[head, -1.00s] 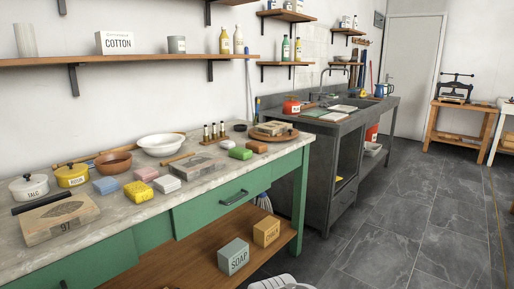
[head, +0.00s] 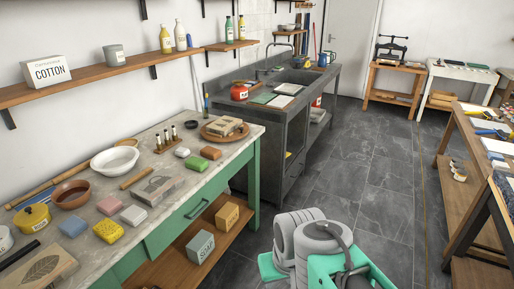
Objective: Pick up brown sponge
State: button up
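A brown-orange block, which looks like the brown sponge (head: 211,152), lies on the stone top of the green workbench (head: 228,156), near its front edge toward the far end. A green block (head: 196,165) lies just in front of it to the left, and a small white piece (head: 181,152) lies behind to the left. My grey and teal arm shows at the bottom, over the floor and well apart from the bench. My gripper itself does not show.
A round wooden board (head: 208,133) with a block on it sits just behind the sponge. Pink (head: 110,204), blue (head: 74,226), white (head: 133,215) and yellow (head: 108,231) blocks lie nearer on the bench. Dark tiled floor (head: 350,185) is open between the bench and the right-hand tables.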

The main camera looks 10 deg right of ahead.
aim_at(210, 153)
jog(key=z, duration=0.45)
jog(key=i, duration=2.85)
jog(key=u, duration=4.15)
